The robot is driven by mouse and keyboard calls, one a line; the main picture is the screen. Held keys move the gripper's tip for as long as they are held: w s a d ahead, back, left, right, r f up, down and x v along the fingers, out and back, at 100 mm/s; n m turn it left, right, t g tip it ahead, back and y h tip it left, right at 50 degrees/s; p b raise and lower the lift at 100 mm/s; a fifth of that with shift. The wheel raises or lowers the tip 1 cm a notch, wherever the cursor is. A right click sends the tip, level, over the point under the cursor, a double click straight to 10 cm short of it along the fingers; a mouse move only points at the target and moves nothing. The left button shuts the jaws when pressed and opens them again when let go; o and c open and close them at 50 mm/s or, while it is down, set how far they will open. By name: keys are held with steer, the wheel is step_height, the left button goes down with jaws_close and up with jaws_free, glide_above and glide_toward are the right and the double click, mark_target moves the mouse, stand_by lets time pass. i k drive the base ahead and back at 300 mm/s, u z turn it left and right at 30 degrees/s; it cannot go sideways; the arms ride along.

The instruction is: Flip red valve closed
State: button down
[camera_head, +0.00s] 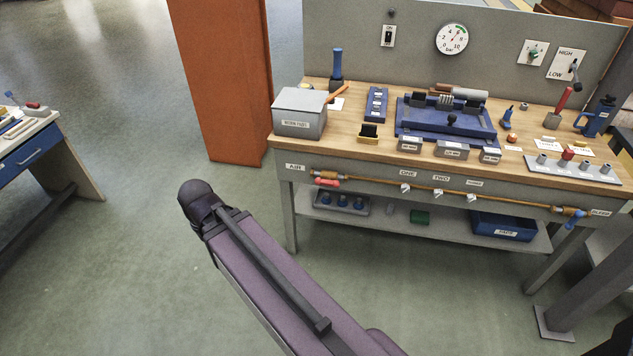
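The red valve handle (327,182) is at the left end of a copper-coloured pipe (440,190) along the front of the workbench. The handle is small in the view and appears to lie roughly along the pipe, just below it. My purple arm link with a dark rounded end extends up from the bottom, left of and in front of the bench, apart from the valve. I cannot make out my gripper's fingers in this view.
A blue valve handle (574,219) is at the pipe's right end. The workbench (350,140) carries a grey box (300,112), a blue fixture (447,117) and several small tools. An orange pillar (222,80) stands behind left. Another table (30,140) is far left. Floor between is clear.

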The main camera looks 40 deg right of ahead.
mark_target(319, 181)
steer(key=u, duration=0.35)
steer(key=k, duration=0.15)
steer(key=z, duration=2.45)
steer(key=i, duration=0.15)
steer(key=u, duration=0.9)
